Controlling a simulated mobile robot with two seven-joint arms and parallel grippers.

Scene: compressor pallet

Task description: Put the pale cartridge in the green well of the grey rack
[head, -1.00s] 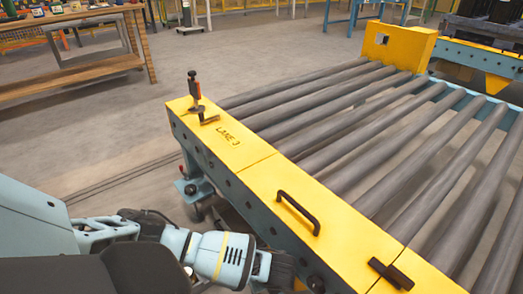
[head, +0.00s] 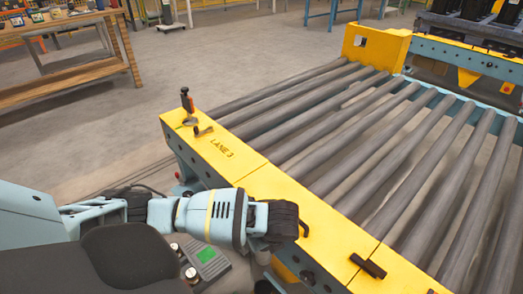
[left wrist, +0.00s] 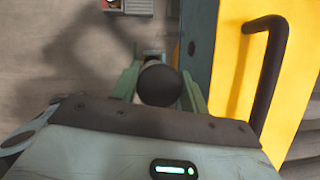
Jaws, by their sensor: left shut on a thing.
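My left gripper (head: 285,222) is beside the yellow rail in the head view, above the floor side of it. In the left wrist view its two fingers (left wrist: 158,86) are shut on a cylinder, seen end-on with a dark round end (left wrist: 159,86) and a little pale rim. I take it for the pale cartridge; most of its body is hidden. The grey rack (head: 215,271) is low, left of the gripper and apart from it, partly hidden by my arm. Its green well (head: 206,254) shows on top. My right gripper is not in view.
The yellow conveyor rail (head: 275,187), marked LANE 3, carries a black handle, also in the left wrist view (left wrist: 268,70). A black-and-orange clamp (head: 187,104) stands at its far end. Grey rollers (head: 370,130) lie beyond. A wooden bench (head: 65,75) is at the far left.

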